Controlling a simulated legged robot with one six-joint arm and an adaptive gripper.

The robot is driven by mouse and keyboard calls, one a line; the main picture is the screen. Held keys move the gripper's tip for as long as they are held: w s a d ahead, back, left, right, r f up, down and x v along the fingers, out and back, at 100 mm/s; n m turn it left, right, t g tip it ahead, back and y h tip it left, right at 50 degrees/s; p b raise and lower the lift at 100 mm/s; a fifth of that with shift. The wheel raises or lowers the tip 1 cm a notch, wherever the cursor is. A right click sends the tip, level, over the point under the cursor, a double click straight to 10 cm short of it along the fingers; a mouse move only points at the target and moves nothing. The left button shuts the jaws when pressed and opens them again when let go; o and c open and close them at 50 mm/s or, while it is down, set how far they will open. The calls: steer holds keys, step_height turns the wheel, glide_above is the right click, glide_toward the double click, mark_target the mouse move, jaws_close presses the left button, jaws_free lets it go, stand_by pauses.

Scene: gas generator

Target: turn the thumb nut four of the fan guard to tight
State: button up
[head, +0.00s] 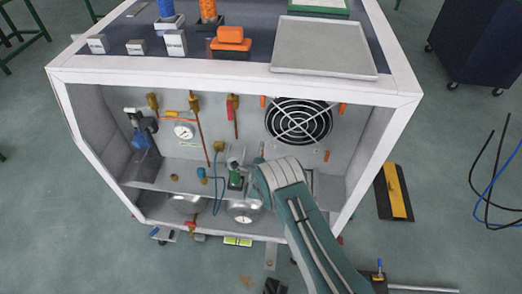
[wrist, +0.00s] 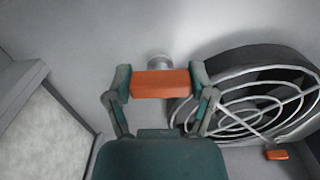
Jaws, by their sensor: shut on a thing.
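The fan guard (head: 298,121), a round wire grille over a dark fan, is on the back wall of the open cabinet. It also shows at the right of the wrist view (wrist: 262,100). In the wrist view my gripper (wrist: 160,80) is shut on an orange thumb nut (wrist: 160,85), with one finger at each end of it. A silver round piece is just behind that nut. Another orange nut (wrist: 277,154) is at the lower right. In the head view orange nuts show at the guard's upper left (head: 263,101), upper right (head: 342,108) and lower right (head: 326,156). My arm covers its lower-left side.
A pressure gauge (head: 184,130), copper pipes and a blue regulator (head: 140,140) are left of the fan. The cabinet's white frame (head: 372,160) borders the opening on the right. A grey tray (head: 324,47) lies on top. A pale panel (wrist: 52,130) is at the wrist view's left.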

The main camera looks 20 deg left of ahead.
steer(key=shift+d+f, duration=0.25)
steer(key=o, duration=1.1)
steer(key=shift+r, duration=0.1)
steer(key=shift+a, duration=0.1)
steer(key=shift+s, duration=0.3)
steer(key=v, duration=1.1)
steer(key=shift+s, duration=0.1)
